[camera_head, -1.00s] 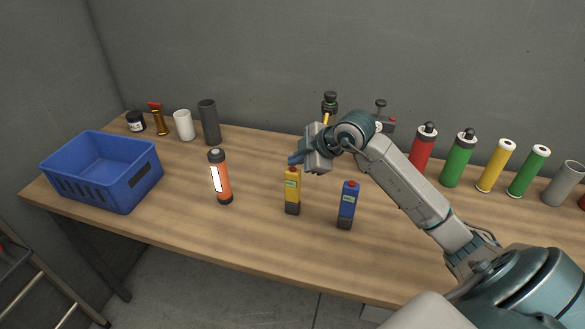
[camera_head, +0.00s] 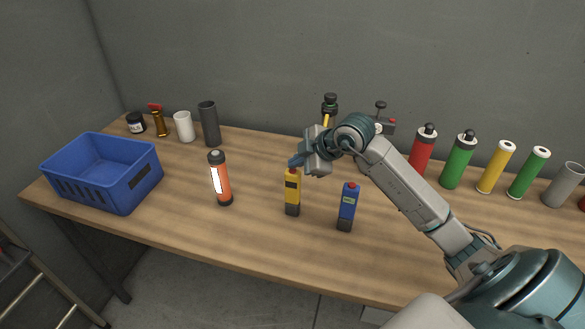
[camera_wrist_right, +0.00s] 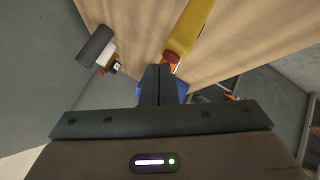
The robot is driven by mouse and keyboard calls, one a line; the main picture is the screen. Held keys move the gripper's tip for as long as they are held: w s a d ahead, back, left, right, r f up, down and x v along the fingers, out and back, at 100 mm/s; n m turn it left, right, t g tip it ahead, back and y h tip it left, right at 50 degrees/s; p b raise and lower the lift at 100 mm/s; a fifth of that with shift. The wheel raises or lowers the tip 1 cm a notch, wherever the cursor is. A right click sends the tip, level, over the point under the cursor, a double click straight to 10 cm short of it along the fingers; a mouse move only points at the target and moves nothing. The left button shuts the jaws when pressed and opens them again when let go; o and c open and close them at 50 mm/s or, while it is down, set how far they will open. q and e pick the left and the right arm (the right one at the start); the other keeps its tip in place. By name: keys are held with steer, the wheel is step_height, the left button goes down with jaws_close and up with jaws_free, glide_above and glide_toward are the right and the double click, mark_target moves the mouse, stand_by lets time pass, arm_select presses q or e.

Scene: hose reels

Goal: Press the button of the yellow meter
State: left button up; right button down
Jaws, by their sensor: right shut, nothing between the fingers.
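The yellow meter (camera_head: 292,198) stands upright on the table, with a dark base and a dark screen. My right gripper (camera_head: 294,161) is shut and empty at its top end. In the right wrist view, the yellow meter (camera_wrist_right: 190,30) reaches down to the shut fingertips (camera_wrist_right: 160,70), with its red button (camera_wrist_right: 171,57) right beside them. I cannot tell whether the fingertips touch the button. My left gripper is out of view.
An orange-and-black cylinder (camera_head: 220,180) stands left of the yellow meter. A blue crate (camera_head: 125,190) is at the table's left end. Several coloured cylinders, including a red one (camera_head: 422,152), line the back right. The table's front strip is clear.

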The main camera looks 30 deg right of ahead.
mark_target(297, 173)
steer(key=shift+r, duration=0.4)
step_height(297, 173, up, 6)
steer(key=p, duration=0.5)
stand_by(0.5)
